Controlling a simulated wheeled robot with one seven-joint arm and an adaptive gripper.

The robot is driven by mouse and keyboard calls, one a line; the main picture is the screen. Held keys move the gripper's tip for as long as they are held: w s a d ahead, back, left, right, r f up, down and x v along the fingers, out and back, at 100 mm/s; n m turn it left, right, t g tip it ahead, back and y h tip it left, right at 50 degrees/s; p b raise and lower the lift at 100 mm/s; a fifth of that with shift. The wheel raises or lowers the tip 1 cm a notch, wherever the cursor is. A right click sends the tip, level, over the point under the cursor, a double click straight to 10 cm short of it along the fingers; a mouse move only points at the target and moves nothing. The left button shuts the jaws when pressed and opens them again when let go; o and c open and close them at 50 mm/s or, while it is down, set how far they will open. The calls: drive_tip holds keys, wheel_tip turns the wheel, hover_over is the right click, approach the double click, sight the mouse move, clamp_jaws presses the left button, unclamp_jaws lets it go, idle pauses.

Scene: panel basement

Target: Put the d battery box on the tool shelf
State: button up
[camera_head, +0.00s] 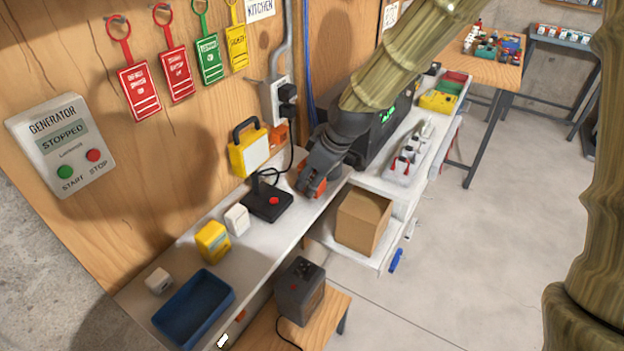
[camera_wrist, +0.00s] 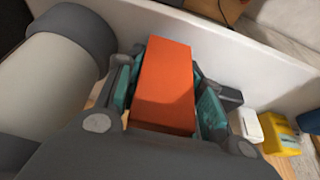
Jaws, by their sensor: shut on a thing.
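My gripper (camera_head: 312,182) is shut on an orange box (camera_head: 318,187), low at the far end of the long white shelf (camera_head: 262,242) along the wooden panel. In the wrist view the orange box (camera_wrist: 165,85) sits upright between the two teal-padded fingers (camera_wrist: 165,100). No label on it is readable, so I cannot tell that it is the d battery box. I cannot tell whether its underside touches the shelf. Another orange thing (camera_head: 279,134) is behind, by the yellow lamp.
A cardboard box (camera_head: 363,222) stands on a lower surface. A black cable hangs close to my gripper.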

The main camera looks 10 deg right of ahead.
drive_tip(key=shift+f, duration=0.45)
drive_tip(key=shift+f, duration=0.15)
drive_tip(key=o, duration=0.9)
drive_tip(key=shift+r, duration=0.2)
drive_tip(key=shift+b+v, duration=1.3)
drive_tip(key=shift+v, duration=4.65)
drive_tip(key=shift+s, duration=0.1)
